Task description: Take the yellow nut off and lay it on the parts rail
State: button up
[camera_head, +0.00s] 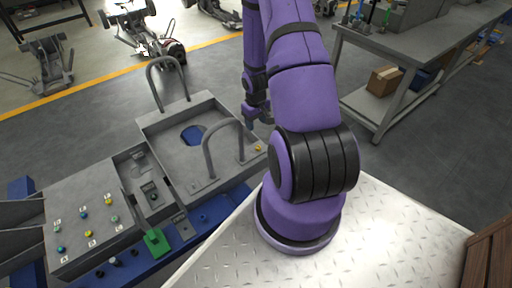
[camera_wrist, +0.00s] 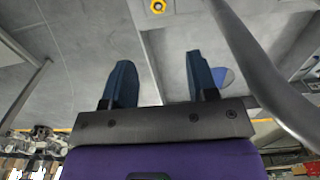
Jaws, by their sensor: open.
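A small yellow nut (camera_head: 258,148) sits at the right corner of the grey chassis plate (camera_head: 172,150). A yellow ring-shaped nut (camera_wrist: 157,6) shows at the top edge of the wrist view, ahead of the fingers and roughly between their lines. My gripper (camera_head: 257,120) hangs over the plate's far right side, partly hidden by the arm. In the wrist view my gripper (camera_wrist: 161,75) is open, with nothing between its two dark blue fingers. Which surface is the parts rail is not clear; a blue strip (camera_head: 203,217) with small fittings runs along the near side.
Two grey hoop handles (camera_head: 212,160) rise from the plate; a bar of one crosses the wrist view's right (camera_wrist: 262,70). A grey panel (camera_head: 72,205) holds several coloured fittings. A green block (camera_head: 155,241) stands nearby. A workbench (camera_head: 410,45) is at back right.

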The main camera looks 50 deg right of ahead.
aim_at(257, 147)
jog(key=shift+s+f, duration=0.15)
jog(key=shift+f, duration=3.05)
jog(key=shift+s+f, duration=0.15)
jog(key=shift+f, duration=3)
grip_shut()
